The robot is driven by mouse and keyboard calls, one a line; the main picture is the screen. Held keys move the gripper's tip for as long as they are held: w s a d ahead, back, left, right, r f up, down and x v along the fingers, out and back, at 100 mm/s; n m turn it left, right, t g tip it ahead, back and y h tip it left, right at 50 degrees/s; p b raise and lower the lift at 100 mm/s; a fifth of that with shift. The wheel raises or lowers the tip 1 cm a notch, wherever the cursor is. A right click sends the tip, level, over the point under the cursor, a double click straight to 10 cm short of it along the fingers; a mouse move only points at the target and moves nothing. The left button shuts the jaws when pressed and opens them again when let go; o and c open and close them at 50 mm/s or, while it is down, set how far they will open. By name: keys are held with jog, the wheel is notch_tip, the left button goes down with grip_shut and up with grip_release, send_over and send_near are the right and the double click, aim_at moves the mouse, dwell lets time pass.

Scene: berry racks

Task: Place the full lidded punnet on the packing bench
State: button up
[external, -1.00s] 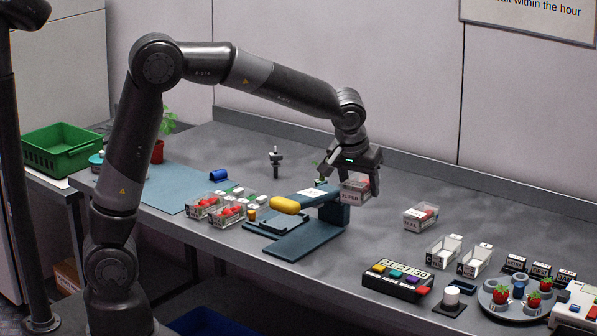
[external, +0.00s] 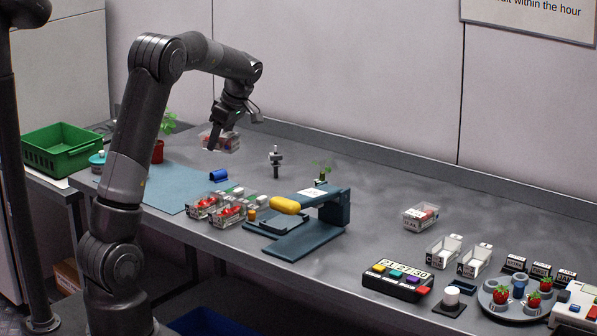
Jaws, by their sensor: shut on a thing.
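The lidded punnet (external: 227,142), clear-sided with red fruit inside, is at the far left part of the grey packing bench (external: 365,185). My gripper (external: 220,136) is above it with its fingers pointing down, shut on it. A dark finger hides part of the punnet. I cannot tell whether its base touches the bench. Another lidded punnet (external: 421,216) stands on the right part of the bench. Two open punnets with red berries (external: 204,207) (external: 228,213) stand near the front edge.
A blue press with a yellow handle (external: 290,206) stands mid-bench.

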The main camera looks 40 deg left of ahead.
aim_at(207, 132)
jog(key=a, duration=0.1)
jog(key=s+a+n, duration=0.1)
jog(key=a, duration=0.1)
jog(key=shift+s+a+g, duration=0.25)
jog(key=shift+a+g, duration=0.05)
jog(key=shift+g, duration=0.1)
jog(key=shift+n, duration=0.4)
jog(key=f, duration=0.4)
jog(key=shift+s+a+f, duration=0.1)
jog(key=shift+a+f, duration=0.05)
jog(key=shift+a, duration=0.05)
jog(key=a+f, duration=0.2)
jog(key=a, duration=0.2)
jog(key=a+f, duration=0.5)
jog(key=a, duration=0.2)
jog(key=shift+a+f, duration=0.25)
jog(key=shift+a, duration=0.05)
jog(key=shift+f, duration=2)
jog(key=shift+f, duration=0.1)
jog(key=o, duration=1)
jog(key=shift+o, duration=0.2)
